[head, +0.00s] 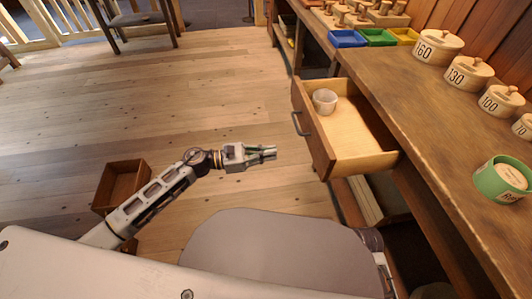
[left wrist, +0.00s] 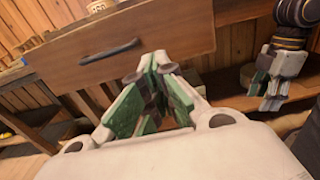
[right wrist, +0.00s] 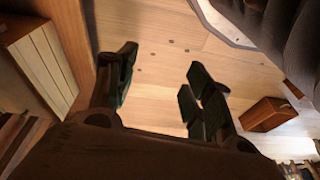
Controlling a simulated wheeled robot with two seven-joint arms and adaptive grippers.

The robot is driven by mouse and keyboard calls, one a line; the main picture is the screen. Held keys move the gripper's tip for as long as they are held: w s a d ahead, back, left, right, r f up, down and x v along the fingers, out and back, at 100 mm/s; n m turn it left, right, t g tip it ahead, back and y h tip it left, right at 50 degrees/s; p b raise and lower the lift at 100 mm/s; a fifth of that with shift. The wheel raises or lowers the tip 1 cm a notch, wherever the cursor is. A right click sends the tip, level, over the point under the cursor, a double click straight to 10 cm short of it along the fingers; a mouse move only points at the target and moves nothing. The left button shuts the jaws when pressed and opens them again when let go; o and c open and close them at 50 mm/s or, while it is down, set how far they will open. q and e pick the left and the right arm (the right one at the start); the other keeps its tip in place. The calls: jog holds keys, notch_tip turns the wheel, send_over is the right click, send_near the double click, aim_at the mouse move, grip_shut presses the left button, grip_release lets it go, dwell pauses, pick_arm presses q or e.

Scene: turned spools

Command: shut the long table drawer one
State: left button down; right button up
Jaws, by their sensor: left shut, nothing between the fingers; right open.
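The workbench (head: 430,110) carries lidded numbered pots (head: 437,46), a green tin (head: 502,180), and blue, green and yellow trays (head: 378,37). A wooden box (head: 122,183) stands on the floor at left. The floor before the drawer is clear.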

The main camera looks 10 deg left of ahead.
aim_at(313, 148)
pick_arm(q)
jog(key=x, duration=1)
jog(key=shift+x, duration=0.8)
pick_arm(e)
jog(key=shift+r, duration=0.3)
pick_arm(q)
jog(key=shift+d, duration=0.1)
pick_arm(e)
jog(key=shift+a, duration=0.1)
